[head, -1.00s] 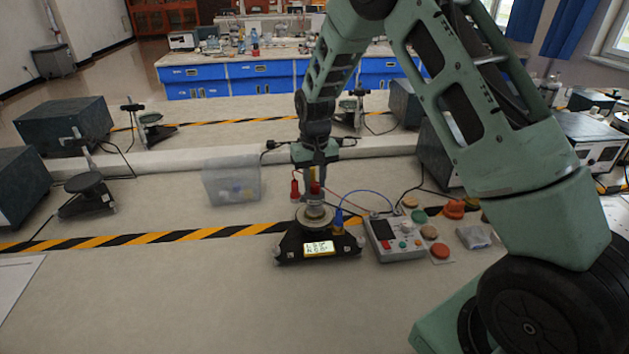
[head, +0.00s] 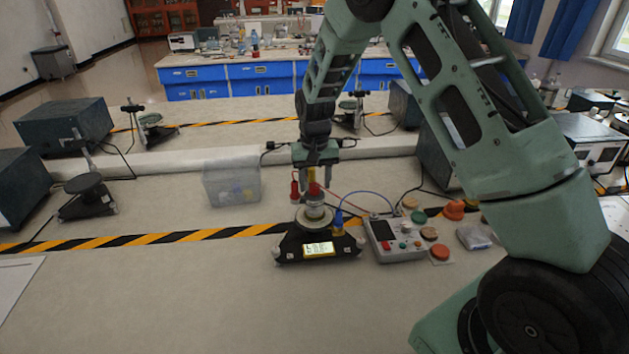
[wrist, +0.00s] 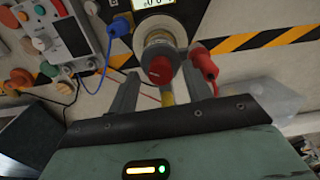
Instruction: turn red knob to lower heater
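The red knob (wrist: 160,70) tops a pale round cylinder on a black base (head: 289,250) with a small lit display (head: 318,249). In the head view the knob (head: 313,188) stands upright just below my gripper (head: 314,178). My gripper (wrist: 160,78) is open, with one finger on each side of the knob and visible gaps between. No contact shows in the wrist view. The display digits are too small to read surely.
A red plug (wrist: 203,63) stands close to the right finger in the wrist view; a blue plug (head: 339,219) is beside the cylinder. A grey control box (head: 396,240) with buttons sits to the right. A clear bin (head: 232,184) stands behind left. The front bench is clear.

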